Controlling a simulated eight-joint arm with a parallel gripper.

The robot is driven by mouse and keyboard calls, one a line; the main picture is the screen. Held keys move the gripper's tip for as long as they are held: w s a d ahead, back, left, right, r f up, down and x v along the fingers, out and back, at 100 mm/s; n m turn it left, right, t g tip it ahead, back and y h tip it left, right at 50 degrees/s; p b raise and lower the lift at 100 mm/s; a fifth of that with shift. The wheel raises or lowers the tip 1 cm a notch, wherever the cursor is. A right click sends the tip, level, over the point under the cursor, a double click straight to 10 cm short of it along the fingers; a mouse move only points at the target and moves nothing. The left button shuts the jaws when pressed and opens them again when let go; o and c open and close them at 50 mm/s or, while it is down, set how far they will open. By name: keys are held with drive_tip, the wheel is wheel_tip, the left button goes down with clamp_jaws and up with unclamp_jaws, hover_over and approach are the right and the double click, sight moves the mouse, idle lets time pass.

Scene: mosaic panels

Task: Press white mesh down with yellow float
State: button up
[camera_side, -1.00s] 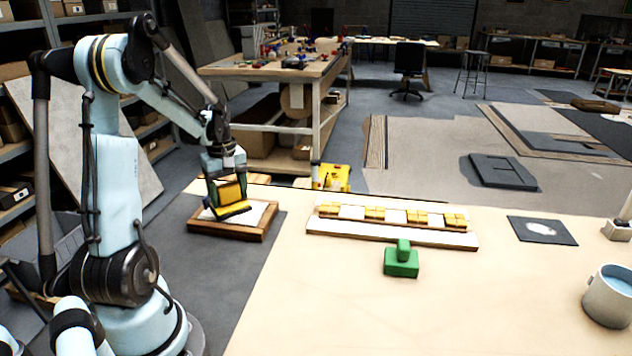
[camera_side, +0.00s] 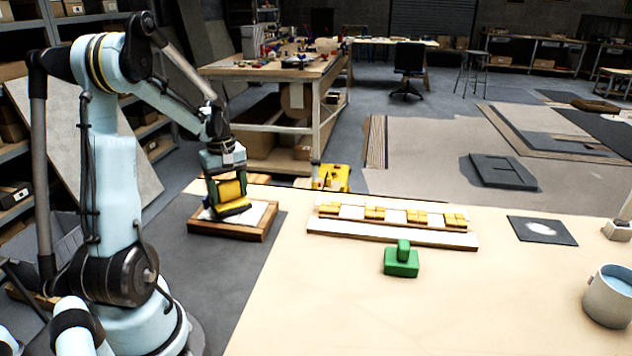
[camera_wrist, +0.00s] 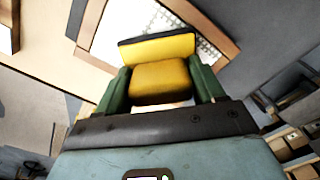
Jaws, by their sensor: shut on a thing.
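My gripper (camera_side: 228,191) is shut on the yellow float (camera_side: 231,189), which has a yellow block handle and a dark-edged plate. The float is over the white mesh (camera_side: 256,211) in a wooden frame (camera_side: 235,233) at the left. In the wrist view, the float (camera_wrist: 160,80) sits between my green fingers, and the mesh (camera_wrist: 137,20) shows beyond its plate inside the frame (camera_wrist: 205,25). The float's plate looks at or just above the mesh; contact cannot be told. It hides part of the mesh.
A wooden table (camera_side: 400,320) fills the front right. On it are a strip of yellow and white tiles (camera_side: 395,216), a green block with a handle (camera_side: 401,262), a dark mat (camera_side: 541,230) and a bucket of blue liquid (camera_side: 610,298).

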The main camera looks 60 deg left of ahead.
drive_tip(key=shift+r, duration=3.05)
drive_tip(key=w+d+r+m, duration=0.2)
drive_tip(key=d+m, duration=0.4)
drive_tip(key=d, duration=0.4)
drive_tip(key=w+d+r+m, duration=0.2)
drive_tip(key=d+m, duration=0.4)
drive_tip(key=d, duration=0.4)
drive_tip(key=w+d+r+m, duration=0.2)
drive_tip(key=w+d+m, duration=0.2)
drive_tip(key=d, duration=0.7)
drive_tip(key=shift+m, duration=1)
drive_tip(key=shift+w, duration=0.1)
